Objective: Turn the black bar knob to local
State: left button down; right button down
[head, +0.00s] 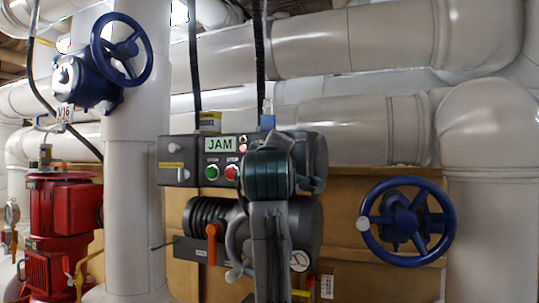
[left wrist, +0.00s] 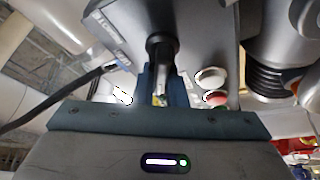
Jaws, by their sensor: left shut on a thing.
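The grey actuator's control box (head: 180,160) carries a green "JAM" plate, a green button (head: 212,173) and a red button (head: 232,173). My left gripper (head: 272,150) is up against the right part of its front face. The gripper hides the black bar knob in the head view. In the left wrist view a dark round part, apparently the black bar knob (left wrist: 160,46), stands at the fingers (left wrist: 160,88), which are shut on it. I cannot read which way the knob points. My right gripper is in neither view.
A blue handwheel (head: 403,222) stands at the right and another (head: 121,49) at upper left. A red pump or motor (head: 62,235) is at lower left. An orange lever (head: 211,243) sits below the box. Black cables hang above it, and large white pipes run behind.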

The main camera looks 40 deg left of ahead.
pick_arm(q)
jog(key=c, duration=1.5)
grip_release()
jog(key=shift+w+f, duration=0.1)
jog(key=shift+f, duration=0.15)
jog(key=shift+w+d, duration=0.1)
jog(key=shift+w, duration=0.05)
jog(key=shift+r, duration=0.1)
